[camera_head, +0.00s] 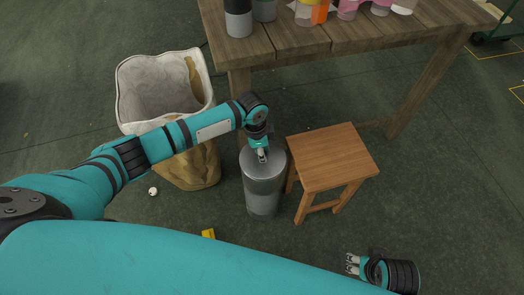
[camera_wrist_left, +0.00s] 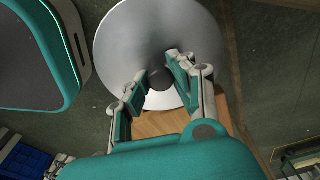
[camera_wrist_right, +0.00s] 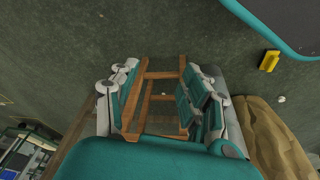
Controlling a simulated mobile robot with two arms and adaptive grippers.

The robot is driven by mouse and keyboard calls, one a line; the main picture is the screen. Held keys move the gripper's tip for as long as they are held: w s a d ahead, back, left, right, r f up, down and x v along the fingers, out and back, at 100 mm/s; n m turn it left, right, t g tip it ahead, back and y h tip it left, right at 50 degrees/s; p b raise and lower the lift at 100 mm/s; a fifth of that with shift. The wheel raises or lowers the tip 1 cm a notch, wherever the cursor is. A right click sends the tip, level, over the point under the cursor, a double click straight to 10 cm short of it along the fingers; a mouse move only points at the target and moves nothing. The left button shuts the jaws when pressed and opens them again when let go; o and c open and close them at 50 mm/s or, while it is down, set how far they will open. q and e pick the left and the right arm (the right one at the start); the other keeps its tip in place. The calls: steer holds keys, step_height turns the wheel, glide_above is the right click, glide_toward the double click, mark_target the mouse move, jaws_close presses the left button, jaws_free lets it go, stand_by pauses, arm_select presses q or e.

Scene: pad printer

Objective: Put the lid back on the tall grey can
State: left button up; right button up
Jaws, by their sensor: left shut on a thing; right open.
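The tall grey can (camera_head: 263,198) stands upright on the floor, left of the wooden stool. My left gripper (camera_head: 262,156) is over the can's top, pointing down. In the left wrist view my left gripper (camera_wrist_left: 155,80) is shut on the dark knob (camera_wrist_left: 161,78) of the round grey lid (camera_wrist_left: 135,40). The lid hides the can's opening; I cannot tell whether it rests on the rim or hangs just above it. My right gripper (camera_head: 352,264) is open and empty at the lower right; it also shows in the right wrist view (camera_wrist_right: 158,105).
The wooden stool (camera_head: 332,158) is close beside the can. A lined bag-like bin (camera_head: 190,170) stands to the left. A wooden table (camera_head: 350,35) with bottles is behind. A small white ball (camera_head: 153,191) and a yellow object (camera_head: 208,234) lie on the floor.

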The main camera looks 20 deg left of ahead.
steer(key=shift+s+f, duration=0.1)
steer(key=shift+f, duration=0.2)
steer(key=shift+a+f, duration=0.1)
steer(key=shift+f, duration=0.15)
stand_by(0.7)
steer(key=shift+f, duration=0.45)
arm_select(q)
steer(key=shift+f+p, duration=0.1)
steer(key=shift+p, duration=0.2)
arm_select(e)
steer(key=shift+f, duration=0.15)
steer(key=shift+f, duration=0.3)
